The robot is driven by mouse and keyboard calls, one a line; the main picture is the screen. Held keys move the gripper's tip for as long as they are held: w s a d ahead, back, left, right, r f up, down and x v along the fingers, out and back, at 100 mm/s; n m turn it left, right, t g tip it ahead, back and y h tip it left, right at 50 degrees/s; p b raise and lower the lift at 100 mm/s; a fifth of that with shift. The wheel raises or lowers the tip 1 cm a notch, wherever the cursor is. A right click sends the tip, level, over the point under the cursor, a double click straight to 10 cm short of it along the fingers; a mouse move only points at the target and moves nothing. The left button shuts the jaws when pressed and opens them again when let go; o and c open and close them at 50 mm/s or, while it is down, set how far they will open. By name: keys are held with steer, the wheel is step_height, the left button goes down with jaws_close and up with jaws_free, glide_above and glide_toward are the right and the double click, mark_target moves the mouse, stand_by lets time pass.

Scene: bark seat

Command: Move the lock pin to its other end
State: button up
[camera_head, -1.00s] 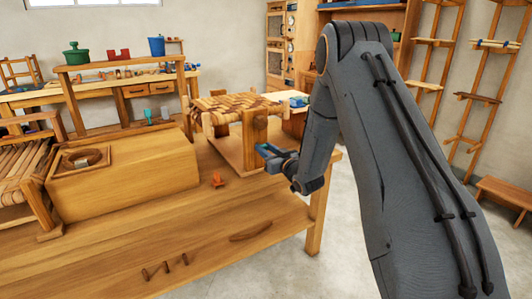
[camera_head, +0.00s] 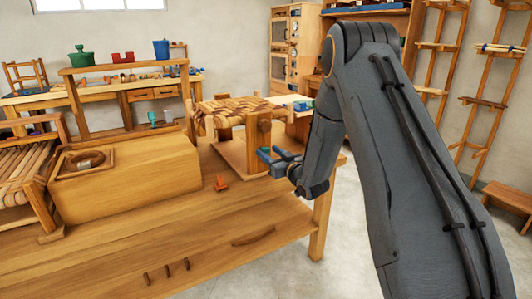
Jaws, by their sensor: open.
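My gripper (camera_head: 274,155) is open and appears empty, with blue fingers pointing left. It is in front of the lower part of a wooden stand (camera_head: 236,156) that carries a woven bark seat (camera_head: 232,107). An upright wooden post (camera_head: 265,128) of the stand shows just above my gripper. I cannot make out the lock pin for certain; it may be small or hidden behind my gripper. A small orange-red piece (camera_head: 221,184) sits on the bench top, left of and below my gripper.
A long wooden box (camera_head: 135,185) with a framed round opening stands on the left, beside a woven stool (camera_head: 22,180). A back bench (camera_head: 150,95) holds tools. Shelves (camera_head: 480,100) stand at the right.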

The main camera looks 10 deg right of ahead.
steer(key=v, duration=0.6)
steer(key=shift+a, duration=0.15)
steer(key=s+a+m+g+h+p, duration=0.1)
steer(key=s+g, duration=0.7)
steer(key=s, duration=1.3)
steer(key=s+a+m+g+h+p, duration=0.1)
steer(key=s+g+h, duration=0.3)
steer(key=s, duration=1.7)
steer(key=a+m+g, duration=0.1)
steer(key=g, duration=0.4)
steer(key=shift+m+h, duration=0.3)
